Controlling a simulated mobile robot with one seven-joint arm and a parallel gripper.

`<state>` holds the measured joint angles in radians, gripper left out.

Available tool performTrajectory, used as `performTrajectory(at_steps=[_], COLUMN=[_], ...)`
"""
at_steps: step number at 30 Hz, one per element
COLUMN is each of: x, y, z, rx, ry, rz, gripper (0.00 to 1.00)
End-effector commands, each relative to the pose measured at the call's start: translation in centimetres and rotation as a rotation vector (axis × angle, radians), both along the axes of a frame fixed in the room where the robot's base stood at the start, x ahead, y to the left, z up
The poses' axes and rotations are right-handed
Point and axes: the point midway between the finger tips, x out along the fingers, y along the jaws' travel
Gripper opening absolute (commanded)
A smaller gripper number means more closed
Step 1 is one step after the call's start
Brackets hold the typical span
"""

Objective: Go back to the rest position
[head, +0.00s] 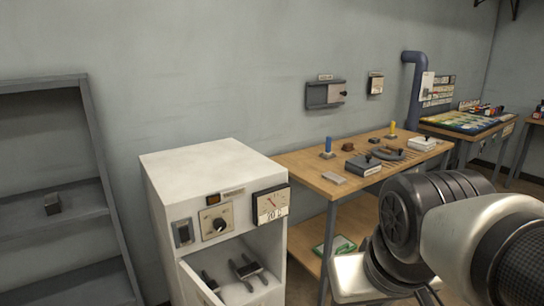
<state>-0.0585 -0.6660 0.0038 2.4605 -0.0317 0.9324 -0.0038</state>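My arm fills the lower right of the head view, with a black joint and pale links in front of the wooden workbench (300,168). My gripper is not visible in this view, so I cannot see its fingers or whether it holds anything.
A white cabinet (205,160) with a dial and gauge stands left of the bench; dark items (247,270) sit in its open lower bay. Grey shelves (50,205) with a small dark block (52,204) are at the left. The bench bears several small tools. A blue pipe (414,88) runs up the wall.

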Motion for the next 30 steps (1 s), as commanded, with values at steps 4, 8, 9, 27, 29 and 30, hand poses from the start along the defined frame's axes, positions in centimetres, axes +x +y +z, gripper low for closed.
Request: performTrajectory(at_steps=[4, 8, 9, 27, 29, 30], x=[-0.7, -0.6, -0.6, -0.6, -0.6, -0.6], y=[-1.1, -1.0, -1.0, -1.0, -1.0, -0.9], z=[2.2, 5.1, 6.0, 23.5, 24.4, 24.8], rx=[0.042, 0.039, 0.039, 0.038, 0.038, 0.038], ry=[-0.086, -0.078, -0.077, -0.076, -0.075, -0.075], rz=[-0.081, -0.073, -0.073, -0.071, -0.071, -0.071], gripper=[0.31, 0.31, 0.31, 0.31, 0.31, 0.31])
